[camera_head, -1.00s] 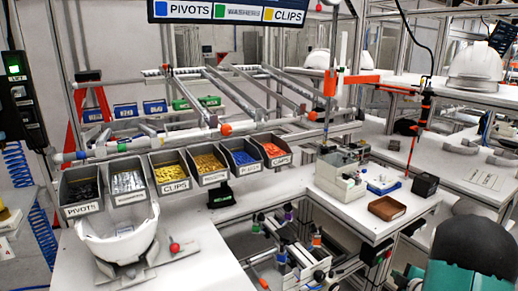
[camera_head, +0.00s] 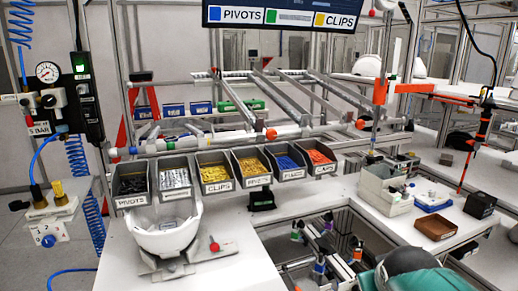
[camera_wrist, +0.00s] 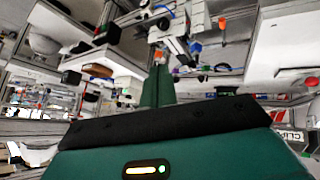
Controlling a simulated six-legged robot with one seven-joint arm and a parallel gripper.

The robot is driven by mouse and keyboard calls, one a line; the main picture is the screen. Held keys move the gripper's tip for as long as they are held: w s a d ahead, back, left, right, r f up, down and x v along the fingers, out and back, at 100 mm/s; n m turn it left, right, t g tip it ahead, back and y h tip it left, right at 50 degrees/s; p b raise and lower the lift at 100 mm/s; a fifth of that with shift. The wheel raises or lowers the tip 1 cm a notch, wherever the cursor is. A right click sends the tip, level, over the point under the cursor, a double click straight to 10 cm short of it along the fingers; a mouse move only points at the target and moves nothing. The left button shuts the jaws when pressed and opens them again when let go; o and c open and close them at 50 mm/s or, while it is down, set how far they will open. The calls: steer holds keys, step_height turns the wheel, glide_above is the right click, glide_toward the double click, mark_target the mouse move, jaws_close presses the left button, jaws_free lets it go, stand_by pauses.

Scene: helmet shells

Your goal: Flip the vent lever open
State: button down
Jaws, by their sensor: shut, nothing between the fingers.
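A red ball-topped lever (camera_head: 214,245) stands on the metal fixture under the white helmet shell (camera_head: 165,232). I cannot tell which of these is the vent lever. In the wrist view my gripper (camera_wrist: 157,82) shows green fingers together, with nothing between them. It is apart from these parts; its fingertips are not seen in the head view.
Bins (camera_head: 173,180) of small parts line the back of the white bench (camera_head: 225,268). A frame opening with rods lies right of the bench. A brown tray (camera_head: 435,229) and a black box (camera_head: 480,205) sit farther right. Blue coiled hose (camera_head: 86,190) hangs at left.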

steer(key=c, duration=1.8)
jaws_free()
steer(key=s+a+m+g+y, duration=0.1)
steer(key=s+a+y, duration=0.1)
steer(key=s+a, duration=0.7)
steer(key=shift+s+a+g+y, duration=0.3)
steer(key=shift+s+a+g, duration=0.1)
steer(key=shift+s, duration=0.55)
steer(key=o, duration=0.4)
steer(key=shift+c, duration=0.2)
steer(key=shift+o, duration=0.3)
